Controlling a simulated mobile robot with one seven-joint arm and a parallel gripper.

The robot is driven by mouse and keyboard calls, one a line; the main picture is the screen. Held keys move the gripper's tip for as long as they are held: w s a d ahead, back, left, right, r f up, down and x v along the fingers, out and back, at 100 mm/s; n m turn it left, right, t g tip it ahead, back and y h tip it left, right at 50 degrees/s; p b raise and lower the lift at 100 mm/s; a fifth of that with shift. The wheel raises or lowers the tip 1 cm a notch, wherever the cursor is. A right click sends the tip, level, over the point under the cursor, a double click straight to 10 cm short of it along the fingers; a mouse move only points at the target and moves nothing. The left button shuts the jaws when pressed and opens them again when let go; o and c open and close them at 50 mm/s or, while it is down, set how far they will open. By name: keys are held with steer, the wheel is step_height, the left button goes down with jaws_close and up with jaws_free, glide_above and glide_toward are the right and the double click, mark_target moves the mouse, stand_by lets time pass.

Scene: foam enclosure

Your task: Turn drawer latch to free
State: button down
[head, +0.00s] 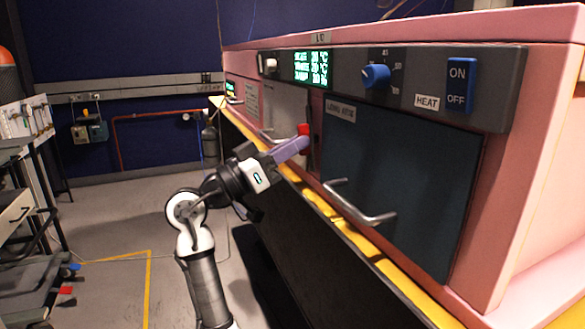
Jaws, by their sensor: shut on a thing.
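A small red latch (304,129) sits on the pink cabinet front, at the left edge of the dark blue drawer panel (400,180). My gripper (298,143) reaches it from the left and is shut on it. The purple-grey fingers hide the lower part of the latch, so its exact angle is hard to tell. The drawer panel looks shut in the cabinet front, with a curved metal handle (358,204) at its lower left.
Above the panel, a grey control strip has a green display (313,68), a blue knob (376,75) and an ON/OFF switch (460,84). A yellow edge (345,208) runs below the drawers. A cart (28,210) stands far left; the floor between is clear.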

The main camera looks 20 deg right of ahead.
steer(key=shift+w+f+m+g+b, duration=0.1)
steer(key=shift+m+g+b, duration=0.95)
steer(key=shift+m, duration=0.55)
steer(key=c, duration=1.5)
jaws_free()
steer(key=v, duration=1.4)
steer(key=shift+d, duration=0.1)
